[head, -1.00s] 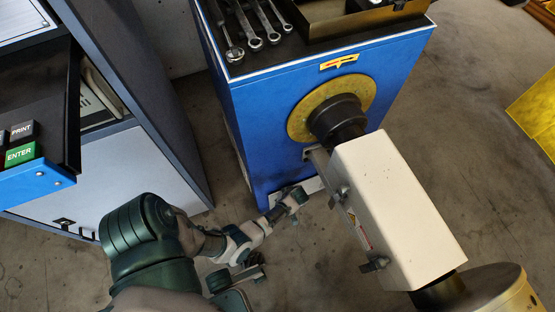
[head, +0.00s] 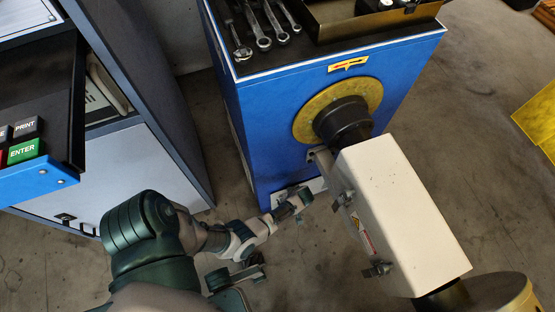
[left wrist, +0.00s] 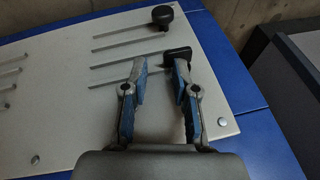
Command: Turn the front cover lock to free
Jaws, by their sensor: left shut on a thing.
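The front cover lock appears in the left wrist view as a black knob (left wrist: 179,57) at the end of a thin slot on a pale panel (left wrist: 60,110). My left gripper (left wrist: 162,68) is at this knob, its blue-sided fingers closed on it; the right finger hides part of it, and the contact is hard to see. In the head view my left gripper (head: 301,203) is low at the front of the blue cabinet (head: 262,130), by a pale plate (head: 317,186). The lock itself is too small to make out there. My right gripper is out of view.
A long white cover (head: 405,215) and a dark shaft (head: 343,122) stand out from the cabinet, right of my left gripper. A second black knob (left wrist: 163,17) is on the panel. A grey console (head: 110,165) stands at left. Wrenches (head: 262,30) lie on top.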

